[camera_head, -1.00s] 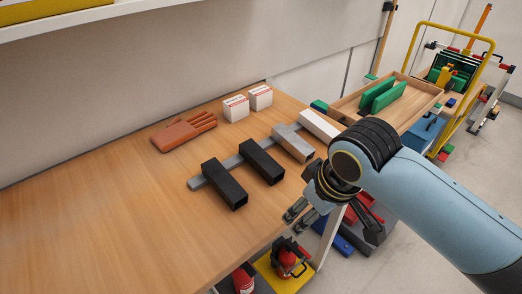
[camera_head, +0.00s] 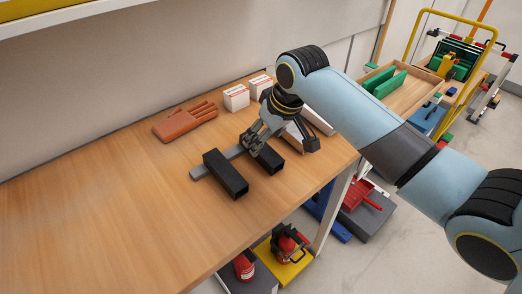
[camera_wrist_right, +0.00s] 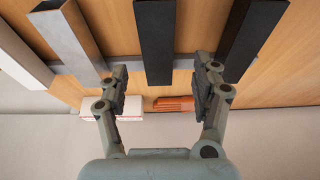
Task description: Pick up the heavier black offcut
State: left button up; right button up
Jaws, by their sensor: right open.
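Two black hollow offcuts lie on a grey bar (camera_head: 201,172) on the bench. The left black offcut (camera_head: 225,174) is in clear view and is at the right in the right wrist view (camera_wrist_right: 252,35). The right black offcut (camera_head: 268,160) is partly hidden by my right gripper (camera_head: 279,147); it is the middle one in the right wrist view (camera_wrist_right: 155,40). My right gripper (camera_wrist_right: 162,82) is open above it, a finger on either side, with nothing held. Which black offcut is heavier cannot be seen. My left gripper is not in view.
A grey offcut (camera_wrist_right: 62,32) and a white one (camera_wrist_right: 18,62) lie beside the black ones. The bench's left side is clear. A wooden tray (camera_head: 420,101) with green pieces is at the right.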

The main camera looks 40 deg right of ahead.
jog(key=x, duration=0.4)
jog(key=shift+w+d+f, duration=0.1)
jog(key=shift+f, duration=0.3)
jog(key=shift+r, duration=0.1)
grip_shut()
